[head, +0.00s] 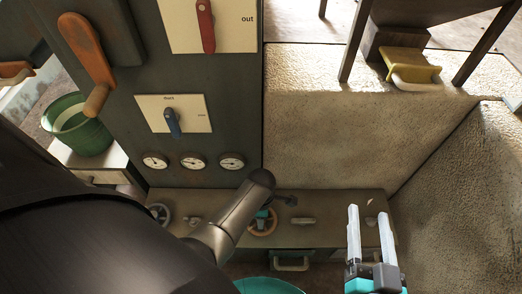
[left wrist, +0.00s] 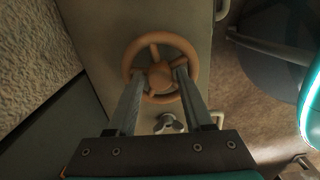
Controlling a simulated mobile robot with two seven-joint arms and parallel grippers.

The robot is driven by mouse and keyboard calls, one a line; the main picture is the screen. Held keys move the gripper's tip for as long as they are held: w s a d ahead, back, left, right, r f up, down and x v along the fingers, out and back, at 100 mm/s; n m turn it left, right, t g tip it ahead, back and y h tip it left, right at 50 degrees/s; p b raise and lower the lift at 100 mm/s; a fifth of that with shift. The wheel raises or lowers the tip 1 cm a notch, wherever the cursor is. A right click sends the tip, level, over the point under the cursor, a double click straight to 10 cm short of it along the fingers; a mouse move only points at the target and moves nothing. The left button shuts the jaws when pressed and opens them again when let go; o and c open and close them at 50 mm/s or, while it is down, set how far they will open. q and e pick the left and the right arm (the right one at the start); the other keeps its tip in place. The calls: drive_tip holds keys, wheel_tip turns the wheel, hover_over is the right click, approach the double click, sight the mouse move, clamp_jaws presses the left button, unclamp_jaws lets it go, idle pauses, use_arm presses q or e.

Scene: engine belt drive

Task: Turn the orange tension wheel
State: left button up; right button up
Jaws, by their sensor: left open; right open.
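The orange tension wheel (left wrist: 160,74) is a spoked ring with a hub, shown in the left wrist view. In the head view, the wheel (head: 262,233) is on the low grey bench, partly hidden by my left arm. My left gripper (left wrist: 156,80) is open over the wheel, one finger to each side of the hub. Its fingertips overlap the ring in the picture; I cannot tell whether they touch it. My right gripper (head: 368,215) is open and empty, fingers pointing up the picture, at the bench's right end.
A dark panel above the bench carries a red lever (head: 206,25), an orange lever (head: 88,62), a blue switch (head: 172,122) and three gauges (head: 193,161). A grey knob (left wrist: 169,123) sits close to the wheel. A green bucket (head: 78,127) stands at left.

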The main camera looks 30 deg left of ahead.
use_arm(q)
clamp_jaws()
idle(0.4)
